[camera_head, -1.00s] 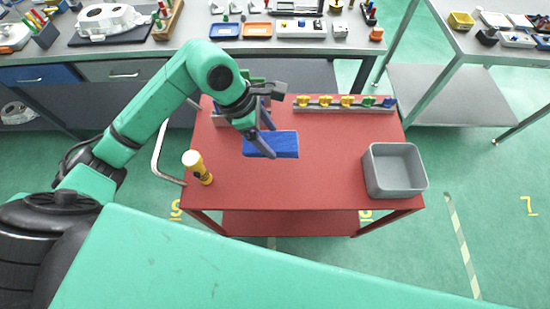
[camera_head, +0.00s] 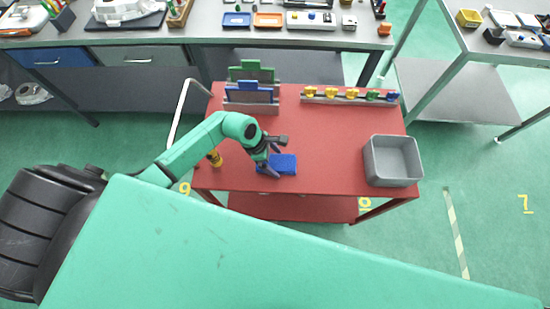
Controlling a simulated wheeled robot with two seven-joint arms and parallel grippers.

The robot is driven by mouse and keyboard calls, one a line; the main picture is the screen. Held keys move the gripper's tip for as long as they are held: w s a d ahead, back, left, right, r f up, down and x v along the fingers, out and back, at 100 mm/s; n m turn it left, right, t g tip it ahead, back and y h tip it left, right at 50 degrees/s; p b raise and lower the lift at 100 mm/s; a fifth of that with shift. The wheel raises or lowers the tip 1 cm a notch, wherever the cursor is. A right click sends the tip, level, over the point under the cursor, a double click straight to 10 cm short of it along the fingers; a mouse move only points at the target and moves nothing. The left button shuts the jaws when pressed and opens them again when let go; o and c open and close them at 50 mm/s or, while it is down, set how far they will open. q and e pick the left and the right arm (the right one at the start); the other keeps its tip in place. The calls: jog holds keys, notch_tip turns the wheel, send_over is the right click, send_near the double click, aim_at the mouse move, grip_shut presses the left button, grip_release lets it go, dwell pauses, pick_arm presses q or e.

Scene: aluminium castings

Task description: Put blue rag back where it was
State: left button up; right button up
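The blue rag (camera_head: 286,167) is a flat, thick blue block at the middle of the red table (camera_head: 335,135), towards its front. It looks level and at or very close to the tabletop; a small gap cannot be ruled out. My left gripper (camera_head: 275,163) comes in from the left over the rag's left part. Its two dark fingers stand at the rag's back and front edges, with the rag between them. The fingers hide part of the rag. My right gripper is not in view.
A yellow bottle (camera_head: 215,159) stands beside my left arm, partly hidden. A grey bin (camera_head: 392,160) stands at the table's right. A rack with yellow, green and blue pieces (camera_head: 349,96) and upright green and blue plates (camera_head: 250,91) are at the back. The table's centre right is clear.

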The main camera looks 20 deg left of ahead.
pick_arm(q)
jog(key=shift+w+r, duration=0.1)
jog(key=shift+w, duration=0.05)
jog(key=b+v, duration=0.2)
jog(key=v, duration=1)
